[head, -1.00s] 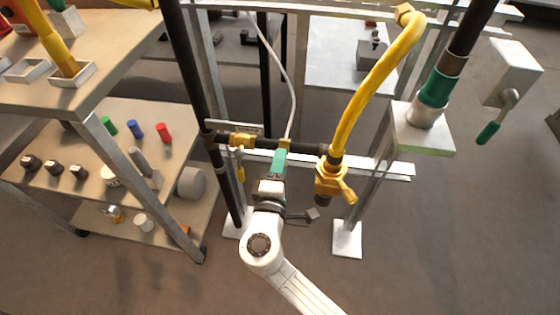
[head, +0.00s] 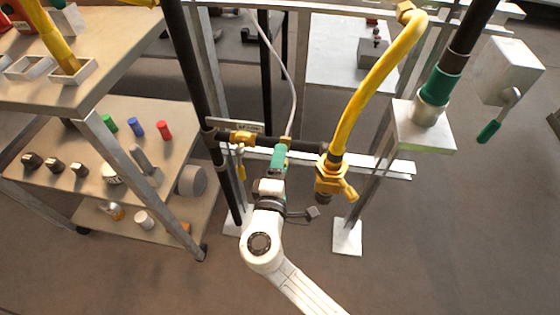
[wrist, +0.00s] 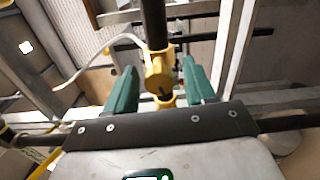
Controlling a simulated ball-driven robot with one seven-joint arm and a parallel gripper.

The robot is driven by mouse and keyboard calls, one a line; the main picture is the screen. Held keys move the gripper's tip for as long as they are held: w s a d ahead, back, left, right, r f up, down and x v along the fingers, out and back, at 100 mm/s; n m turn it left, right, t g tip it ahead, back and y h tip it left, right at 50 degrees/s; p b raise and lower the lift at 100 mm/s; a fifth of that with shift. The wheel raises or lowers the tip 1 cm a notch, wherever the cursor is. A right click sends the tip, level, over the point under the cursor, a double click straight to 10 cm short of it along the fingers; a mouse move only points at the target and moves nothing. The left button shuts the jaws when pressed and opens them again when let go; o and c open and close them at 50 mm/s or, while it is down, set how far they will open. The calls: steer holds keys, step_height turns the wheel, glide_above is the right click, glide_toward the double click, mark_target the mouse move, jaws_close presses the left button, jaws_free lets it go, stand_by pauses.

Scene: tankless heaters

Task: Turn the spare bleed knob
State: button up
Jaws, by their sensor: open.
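A small yellow bleed fitting (head: 286,141) sits on the dark horizontal pipe (head: 305,146), with a thin white hose running up from it. In the wrist view the yellow fitting (wrist: 158,76) shows a dark slot and stands between my green fingers. In the wrist view my gripper (wrist: 160,72) is open, one finger on each side of the fitting, with visible gaps. I cannot tell which part is the spare knob itself.
A yellow hose (head: 374,85) with a yellow valve (head: 333,178) stands right of my gripper. Another yellow valve (head: 242,138) is on the pipe to the left. A shelf (head: 85,185) with knobs and colored cylinders stands at left. A grey lever box (head: 508,72) is at right.

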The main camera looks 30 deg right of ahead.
steer(key=p+v, duration=0.2)
steer(key=v, duration=0.8)
steer(key=shift+s+a, duration=0.25)
steer(key=shift+s, duration=0.05)
